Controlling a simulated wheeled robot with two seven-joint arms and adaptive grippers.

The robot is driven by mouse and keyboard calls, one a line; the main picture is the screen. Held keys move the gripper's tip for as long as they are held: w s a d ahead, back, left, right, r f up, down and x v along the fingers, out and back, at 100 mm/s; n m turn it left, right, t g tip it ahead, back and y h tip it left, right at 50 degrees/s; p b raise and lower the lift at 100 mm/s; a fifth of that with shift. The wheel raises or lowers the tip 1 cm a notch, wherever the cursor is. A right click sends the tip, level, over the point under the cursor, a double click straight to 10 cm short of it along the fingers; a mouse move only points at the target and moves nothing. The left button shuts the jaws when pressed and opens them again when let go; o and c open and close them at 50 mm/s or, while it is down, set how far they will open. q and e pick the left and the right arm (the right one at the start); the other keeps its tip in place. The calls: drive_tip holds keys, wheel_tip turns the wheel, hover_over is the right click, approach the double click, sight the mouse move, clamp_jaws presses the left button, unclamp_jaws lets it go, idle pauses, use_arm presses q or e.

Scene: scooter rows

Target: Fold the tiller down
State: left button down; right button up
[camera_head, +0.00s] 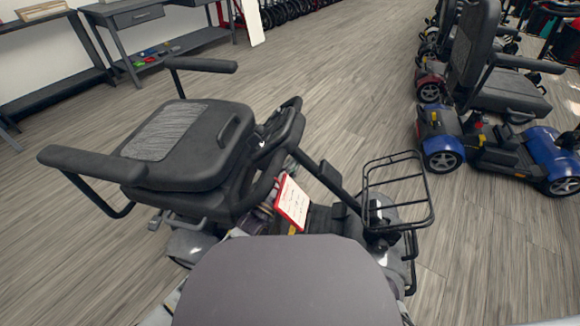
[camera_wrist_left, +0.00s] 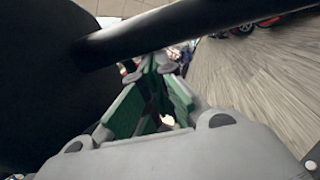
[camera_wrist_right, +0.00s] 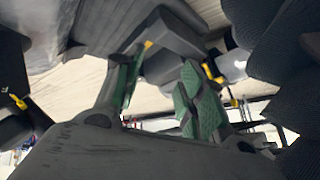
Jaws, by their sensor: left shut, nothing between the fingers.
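A grey mobility scooter with a black seat (camera_head: 195,140) stands in front of me. Its black tiller (camera_head: 335,182) slopes low from the front column back to the seat. The looped handlebar (camera_head: 280,130) is close beside the seat; I cannot tell whether they touch. In the left wrist view my left gripper (camera_wrist_left: 152,66) is shut and empty, under a dark bar (camera_wrist_left: 200,32) that crosses the picture. In the right wrist view my right gripper (camera_wrist_right: 162,62) has its green pads apart, with a dark part beyond them. Both grippers are mostly hidden in the head view.
A wire basket (camera_head: 398,192) sticks out at the scooter's front. A red-edged white card (camera_head: 292,202) is beside the tiller. A blue scooter (camera_head: 490,145) stands at the right. A grey bench (camera_head: 180,42) is at the back left. Open floor lies between the scooters.

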use_arm(q)
drive_tip(key=shift+s+d+r+m+p, duration=0.15)
drive_tip(key=shift+d+r+m+p, duration=0.25)
drive_tip(key=shift+d+r+p, duration=0.4)
use_arm(e)
wheel_tip(320, 180, up, 3)
drive_tip(key=shift+s+d+f, duration=0.1)
drive_tip(key=shift+d+f, duration=0.05)
use_arm(q)
drive_tip(key=shift+a, duration=0.15)
use_arm(e)
drive_tip(key=shift+f, duration=0.25)
use_arm(q)
drive_tip(key=shift+a+f, duration=0.1)
use_arm(e)
drive_tip(key=shift+d+f, duration=0.1)
drive_tip(key=shift+f, duration=0.05)
